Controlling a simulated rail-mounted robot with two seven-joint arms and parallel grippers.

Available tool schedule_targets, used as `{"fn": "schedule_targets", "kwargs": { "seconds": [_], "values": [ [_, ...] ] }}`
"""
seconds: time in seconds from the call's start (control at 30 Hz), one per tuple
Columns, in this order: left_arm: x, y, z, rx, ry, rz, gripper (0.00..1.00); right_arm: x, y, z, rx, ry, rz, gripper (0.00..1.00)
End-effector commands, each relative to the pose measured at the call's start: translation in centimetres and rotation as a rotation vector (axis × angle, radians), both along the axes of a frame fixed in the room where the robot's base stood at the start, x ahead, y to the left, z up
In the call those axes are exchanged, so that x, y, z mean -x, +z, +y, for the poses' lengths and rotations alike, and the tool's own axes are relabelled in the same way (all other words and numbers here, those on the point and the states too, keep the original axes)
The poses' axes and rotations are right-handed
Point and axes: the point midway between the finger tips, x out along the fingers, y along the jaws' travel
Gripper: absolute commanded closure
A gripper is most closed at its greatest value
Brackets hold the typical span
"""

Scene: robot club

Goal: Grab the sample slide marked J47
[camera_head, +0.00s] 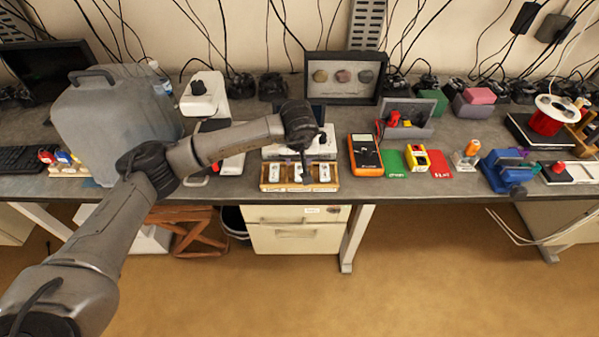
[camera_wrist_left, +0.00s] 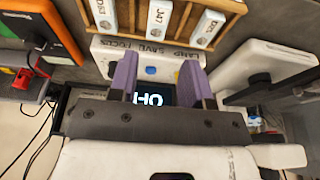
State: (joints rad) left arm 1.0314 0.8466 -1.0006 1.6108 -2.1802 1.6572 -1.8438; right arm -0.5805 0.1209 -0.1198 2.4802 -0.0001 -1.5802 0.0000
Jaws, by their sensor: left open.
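The wooden rack (camera_head: 299,188) stands at the bench's front edge with three white slides side by side. In the left wrist view the rack (camera_wrist_left: 262,62) shows at the top. The slide marked J47 (camera_wrist_left: 157,17) is the middle one, between two others, one (camera_wrist_left: 103,14) to its left and one (camera_wrist_left: 207,28) to its right. My left gripper (camera_head: 304,176) reaches down over the rack in the head view and partly hides the middle slide. Its purple fingers (camera_wrist_left: 160,75) are apart and empty, below the J47 slide in the left wrist view. My right gripper is out of view.
A white device (camera_wrist_left: 150,68) with a lit display lies close beneath the fingers, behind the rack. An orange multimeter (camera_head: 366,155) stands to the rack's right. A large grey case (camera_head: 125,110) is at the left. The floor in front is clear.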

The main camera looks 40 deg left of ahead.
Motion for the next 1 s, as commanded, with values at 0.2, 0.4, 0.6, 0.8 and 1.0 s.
{"fn": "schedule_targets", "kwargs": {
  "seconds": [0.2, 0.4, 0.6, 0.8, 1.0],
  "values": [
    [-0.7, -3.4, 0.6, 0.002, 0.002, 0.001, 0.55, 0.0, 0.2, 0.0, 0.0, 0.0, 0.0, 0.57],
    [-1.1, -4.8, 0.8, 0.002, 0.001, 0.0, 0.55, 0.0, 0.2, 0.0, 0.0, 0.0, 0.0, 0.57],
    [-1.5, -5.8, 1.1, 0.003, 0.003, 0.0, 0.55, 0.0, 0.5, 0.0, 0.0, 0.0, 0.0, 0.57],
    [-2.4, -8.3, 1.7, 0.002, 0.002, 0.002, 0.55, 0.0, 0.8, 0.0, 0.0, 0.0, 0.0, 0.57],
    [-2.7, -9.7, 2.0, 0.001, 0.002, -0.001, 0.55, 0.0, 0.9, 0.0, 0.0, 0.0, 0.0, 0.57]
  ]
}}
